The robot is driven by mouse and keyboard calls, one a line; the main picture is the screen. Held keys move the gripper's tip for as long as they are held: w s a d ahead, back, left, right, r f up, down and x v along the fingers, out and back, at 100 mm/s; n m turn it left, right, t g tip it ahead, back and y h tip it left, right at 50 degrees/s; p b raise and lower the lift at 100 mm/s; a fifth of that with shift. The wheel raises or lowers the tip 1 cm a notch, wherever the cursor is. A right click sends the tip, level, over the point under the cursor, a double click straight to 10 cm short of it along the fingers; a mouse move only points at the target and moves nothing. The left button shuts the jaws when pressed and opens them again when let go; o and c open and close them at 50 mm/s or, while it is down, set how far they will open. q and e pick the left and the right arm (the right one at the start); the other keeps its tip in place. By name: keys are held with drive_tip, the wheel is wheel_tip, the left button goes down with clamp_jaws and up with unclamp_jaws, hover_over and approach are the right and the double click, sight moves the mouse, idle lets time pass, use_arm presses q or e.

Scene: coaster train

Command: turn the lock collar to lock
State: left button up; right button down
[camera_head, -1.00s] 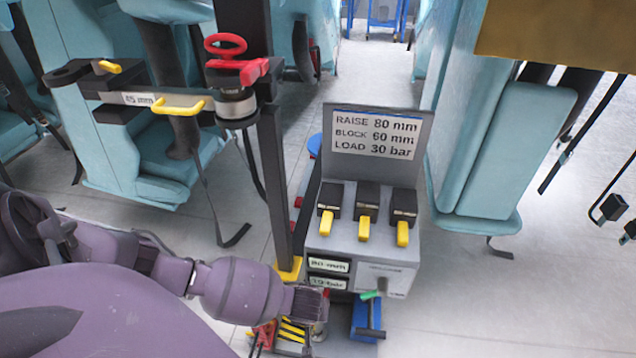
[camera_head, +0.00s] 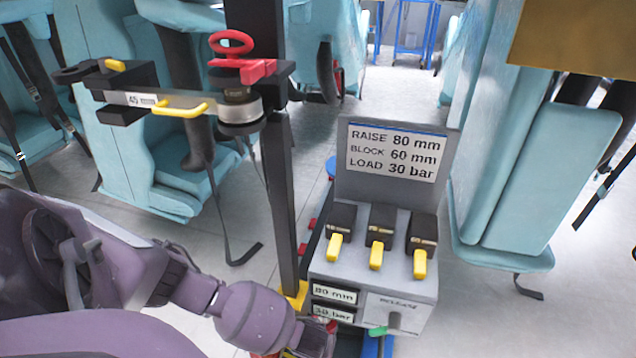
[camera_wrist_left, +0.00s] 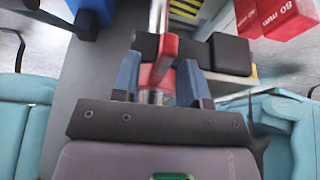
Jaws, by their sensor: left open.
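In the left wrist view a red collar with a red lever (camera_wrist_left: 166,52), which looks like the lock collar, sits around an upright metal rod (camera_wrist_left: 157,18). My left gripper (camera_wrist_left: 160,84) is open, with one blue finger on each side of the red part. I cannot tell whether either finger touches it. In the head view my left arm reaches down to the foot of the grey console (camera_head: 372,299); the fingers and the collar are not clearly visible there. My right gripper is not in view.
A black column (camera_head: 283,190) carries an arm labelled 45 mm and a red handwheel (camera_head: 231,42). The console has yellow levers, a green-tipped release lever (camera_head: 378,331) and a sign (camera_head: 394,152). Red 80 mm blocks (camera_wrist_left: 270,16) are near the gripper. Teal seats stand on both sides.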

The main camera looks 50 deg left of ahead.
use_arm(q)
clamp_jaws()
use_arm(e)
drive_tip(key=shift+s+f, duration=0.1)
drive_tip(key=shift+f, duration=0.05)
